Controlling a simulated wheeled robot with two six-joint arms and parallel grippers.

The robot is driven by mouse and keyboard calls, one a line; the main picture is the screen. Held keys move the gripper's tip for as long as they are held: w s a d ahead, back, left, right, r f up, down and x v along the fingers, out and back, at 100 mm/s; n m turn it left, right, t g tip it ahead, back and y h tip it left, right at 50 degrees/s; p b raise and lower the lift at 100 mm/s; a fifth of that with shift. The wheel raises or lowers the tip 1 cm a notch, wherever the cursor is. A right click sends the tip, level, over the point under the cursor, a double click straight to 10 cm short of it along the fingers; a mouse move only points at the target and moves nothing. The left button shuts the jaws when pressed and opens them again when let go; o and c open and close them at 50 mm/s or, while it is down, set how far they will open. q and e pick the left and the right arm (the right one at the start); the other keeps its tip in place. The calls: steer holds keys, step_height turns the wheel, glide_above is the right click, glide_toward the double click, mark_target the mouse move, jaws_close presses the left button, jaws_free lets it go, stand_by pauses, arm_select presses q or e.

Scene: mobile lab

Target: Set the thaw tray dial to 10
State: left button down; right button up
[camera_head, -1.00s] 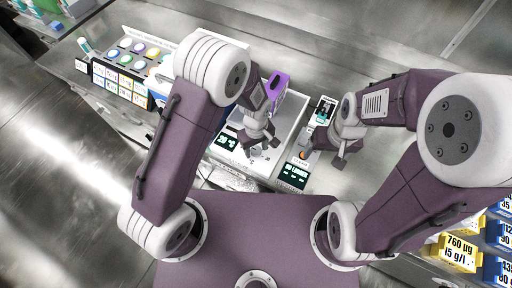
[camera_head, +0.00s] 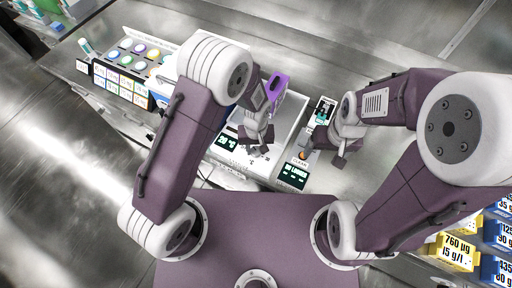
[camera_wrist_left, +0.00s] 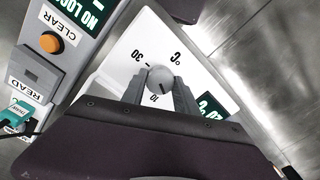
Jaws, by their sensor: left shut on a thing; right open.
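The thaw tray (camera_head: 282,120) is a pale unit on the bench, with a dark display (camera_head: 227,142) that appears to read 20 °C. In the left wrist view its grey round dial (camera_wrist_left: 160,78) sits on a white panel marked 30, 10 and °C. My left gripper (camera_head: 255,151) is over the panel; in the wrist view its fingers (camera_wrist_left: 158,90) are shut on the dial, with the 10 mark between them. They hide part of the dial, and I cannot tell its pointer direction. My right gripper (camera_head: 340,152) is open and empty, right of the tray.
Beside the tray stands a reader with a dark display (camera_head: 293,173), an orange CLEAR button (camera_wrist_left: 51,42) and a teal item (camera_wrist_left: 17,115) near its READ label. A purple part (camera_head: 277,84) stands behind my left gripper. A rack with coloured discs (camera_head: 139,48) is at the left.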

mark_target(256, 150)
arm_select(q)
steer(key=m, duration=0.6)
steer(key=shift+w+r+p, duration=0.1)
steer(key=shift+p, duration=0.3)
steer(key=shift+m, duration=0.4)
steer(key=c, duration=1.1)
jaws_free()
steer(key=shift+o, duration=0.8)
step_height(256, 150, up, 9)
steer(key=shift+r, duration=0.1)
